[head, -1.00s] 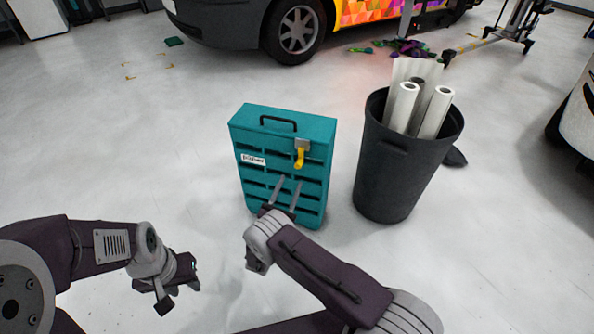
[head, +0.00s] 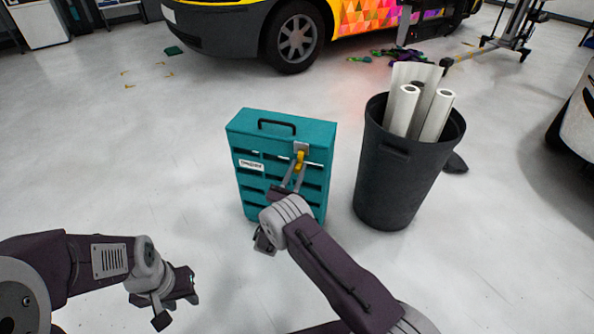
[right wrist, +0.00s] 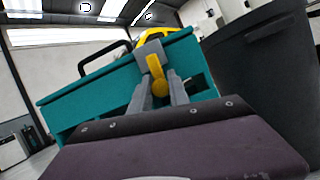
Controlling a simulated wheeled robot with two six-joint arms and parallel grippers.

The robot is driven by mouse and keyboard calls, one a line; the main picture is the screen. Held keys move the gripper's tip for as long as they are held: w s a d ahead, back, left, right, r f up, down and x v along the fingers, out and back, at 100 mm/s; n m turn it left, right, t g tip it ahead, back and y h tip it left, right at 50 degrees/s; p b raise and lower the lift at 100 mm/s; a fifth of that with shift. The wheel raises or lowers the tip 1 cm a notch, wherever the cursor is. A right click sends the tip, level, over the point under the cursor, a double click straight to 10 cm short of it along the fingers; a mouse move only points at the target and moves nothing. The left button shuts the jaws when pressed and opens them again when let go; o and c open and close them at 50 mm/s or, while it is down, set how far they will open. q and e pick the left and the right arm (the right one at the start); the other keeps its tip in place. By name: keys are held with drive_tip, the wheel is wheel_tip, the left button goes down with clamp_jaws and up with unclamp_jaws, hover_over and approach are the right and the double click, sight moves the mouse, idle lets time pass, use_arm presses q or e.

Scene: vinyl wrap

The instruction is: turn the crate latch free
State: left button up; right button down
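The teal crate (head: 262,195) stands upright on the floor, with a black handle on top and slots in its front. Its latch is a yellow lever (head: 299,158) on a grey plate at the upper right of the front, hanging downward. In the right wrist view the yellow lever (right wrist: 159,78) shows between the fingers. My right gripper (head: 297,168) is open, its two fingers on either side of the lever's lower end; contact cannot be made out. My left gripper (head: 178,303) is open and empty, low at the left, away from the crate.
A black bin (head: 393,185) with white rolls (head: 436,115) stands close to the right of the crate. A vehicle with a colourful wrap (head: 372,12) is behind. Floor to the left of the crate is clear.

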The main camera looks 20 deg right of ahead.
drive_tip(key=shift+m, duration=0.3)
drive_tip(key=m+g+h, duration=0.1)
drive_tip(key=m, duration=0.1)
drive_tip(key=m+g, duration=0.1)
drive_tip(key=m, duration=0.2)
drive_tip(key=shift+h+b, duration=0.3)
drive_tip(key=shift+h, duration=0.1)
drive_tip(key=m+g, duration=0.1)
drive_tip(key=m, duration=0.2)
drive_tip(key=m+g, duration=0.1)
drive_tip(key=m, duration=0.2)
drive_tip(key=shift+g+h, duration=0.4)
drive_tip(key=m+g, duration=0.1)
drive_tip(key=m, duration=0.1)
drive_tip(key=m+p, duration=0.1)
drive_tip(key=m, duration=0.2)
drive_tip(key=shift+g+y, duration=0.3)
drive_tip(key=shift+g, duration=0.1)
drive_tip(key=shift+f+m+g+y+p, duration=0.1)
drive_tip(key=shift+m+g+y+p, duration=0.3)
drive_tip(key=shift+m, duration=0.65)
drive_tip(key=shift+m+g+y+p, duration=0.1)
drive_tip(key=shift+m+y+p, duration=0.35)
drive_tip(key=shift+m, duration=0.6)
drive_tip(key=c, duration=1.3)
unclamp_jaws()
drive_tip(key=shift+o, duration=0.2)
